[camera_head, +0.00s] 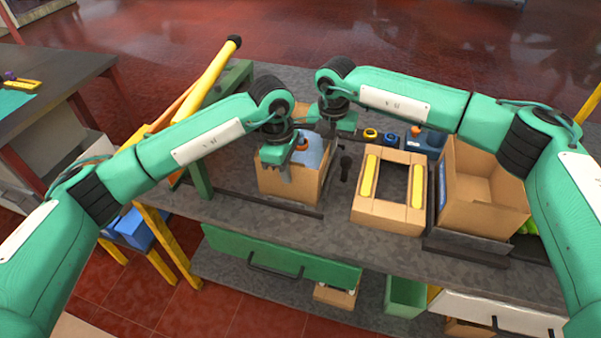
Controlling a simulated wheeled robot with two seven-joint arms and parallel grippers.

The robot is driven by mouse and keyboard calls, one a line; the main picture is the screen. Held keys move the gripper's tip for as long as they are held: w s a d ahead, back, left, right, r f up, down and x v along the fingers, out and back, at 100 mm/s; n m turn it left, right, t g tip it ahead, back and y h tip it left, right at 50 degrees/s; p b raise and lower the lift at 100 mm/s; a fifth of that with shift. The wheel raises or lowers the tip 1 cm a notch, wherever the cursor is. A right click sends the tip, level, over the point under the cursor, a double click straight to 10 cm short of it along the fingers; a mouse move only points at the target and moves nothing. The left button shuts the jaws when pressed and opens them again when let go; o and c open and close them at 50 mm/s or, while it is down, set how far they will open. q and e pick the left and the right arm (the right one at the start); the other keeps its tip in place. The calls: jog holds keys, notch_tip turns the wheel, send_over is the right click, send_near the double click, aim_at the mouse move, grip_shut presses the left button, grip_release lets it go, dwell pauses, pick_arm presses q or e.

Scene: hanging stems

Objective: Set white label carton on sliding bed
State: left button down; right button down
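An open cardboard carton (312,187) stands at the middle of the grey bench, with a blue-grey and an orange item showing inside. No white label can be made out on it. My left gripper (284,168) points down at this carton's near left part; its fingers overlap the wall, and whether they grip it is unclear. My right gripper (338,128) is above the bench behind the carton, its fingers mostly hidden. A cardboard-coloured frame (387,217) with two yellow bars and an open middle lies right of the carton. I cannot tell which part is the sliding bed.
A larger open carton (484,213) stands at the right on a dark base. Yellow and blue rings (371,134) lie behind the frame. A green post (199,172) and long yellow tube (207,80) stand left. A green drawer (285,257) is below the bench top (330,228).

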pick_arm(q)
jog(key=c, duration=1.6)
grip_release()
jog(key=shift+s, duration=0.1)
pick_arm(e)
jog(key=c, duration=1.6)
grip_release()
jog(key=shift+s+r, duration=0.1)
jog(key=shift+c, duration=0.2)
pick_arm(q)
jog(key=shift+r, duration=0.1)
jog(key=r, duration=0.3)
jog(key=a+r, duration=0.1)
jog(key=r, duration=0.7)
jog(key=shift+w+a+r, duration=0.15)
jog(key=shift+w+r, duration=0.05)
jog(key=shift+w, duration=0.05)
jog(key=shift+r, duration=0.2)
pick_arm(e)
notch_tip(320, 180, up, 12)
jog(key=shift+f, duration=0.1)
